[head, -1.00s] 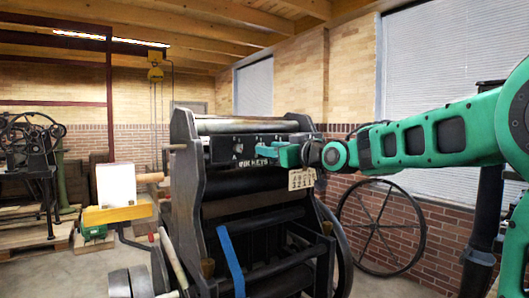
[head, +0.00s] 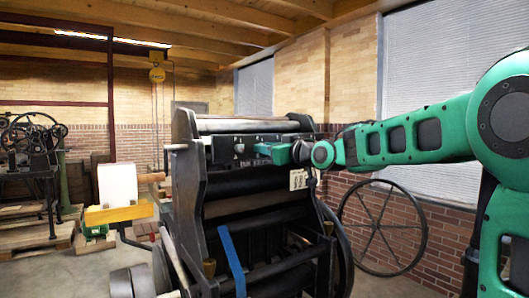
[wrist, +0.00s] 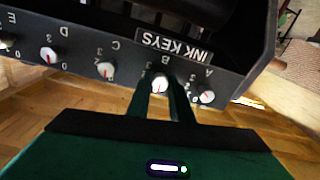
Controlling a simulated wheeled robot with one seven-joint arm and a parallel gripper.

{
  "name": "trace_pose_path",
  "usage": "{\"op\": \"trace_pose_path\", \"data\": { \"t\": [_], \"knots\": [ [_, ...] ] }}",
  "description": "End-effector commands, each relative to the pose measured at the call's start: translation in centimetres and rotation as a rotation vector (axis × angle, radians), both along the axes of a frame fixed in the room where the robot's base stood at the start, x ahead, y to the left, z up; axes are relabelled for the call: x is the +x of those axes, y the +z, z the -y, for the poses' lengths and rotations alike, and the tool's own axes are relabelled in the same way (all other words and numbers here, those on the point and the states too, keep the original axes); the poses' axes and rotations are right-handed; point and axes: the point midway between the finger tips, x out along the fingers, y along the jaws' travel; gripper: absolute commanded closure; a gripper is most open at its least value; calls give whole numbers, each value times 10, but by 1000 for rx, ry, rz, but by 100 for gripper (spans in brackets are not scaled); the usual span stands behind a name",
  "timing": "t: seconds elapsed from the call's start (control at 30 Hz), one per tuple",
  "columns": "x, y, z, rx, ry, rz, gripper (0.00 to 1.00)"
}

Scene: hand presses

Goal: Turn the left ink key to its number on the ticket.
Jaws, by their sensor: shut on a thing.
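The press's dark ink-key panel (head: 222,148) faces me. In the wrist view, a row of white knobs with red marks and letters runs along the INK KEYS panel (wrist: 130,50), which appears upside down. Knob B (wrist: 160,83) sits between the fingertips of my gripper (wrist: 161,93), which is shut on it. Knob A (wrist: 207,97) is just right of it in that view, free of the fingers. Knob C (wrist: 106,70) and knob D (wrist: 48,54) lie to the left. In the head view my gripper (head: 258,149) touches the panel front. A pale ticket (head: 298,180) hangs below it, partly covered; its writing is unreadable.
The press frame (head: 188,190) rises left of the panel, and a blue strap (head: 231,258) hangs in front. A spoked wheel (head: 382,228) stands by the brick wall at right. A yellow-topped stand (head: 118,213) is at left.

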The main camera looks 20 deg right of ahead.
Motion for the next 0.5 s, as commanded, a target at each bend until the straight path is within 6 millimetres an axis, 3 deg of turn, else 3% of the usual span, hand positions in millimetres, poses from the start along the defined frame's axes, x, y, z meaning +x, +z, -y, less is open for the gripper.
{"op": "trace_pose_path", "data": {
  "t": [0.27,0.5],
  "knots": [
    [1,0,0,75,-5,-23,100],
    [1,0,-1,245,-4,-78,100]
  ]
}}
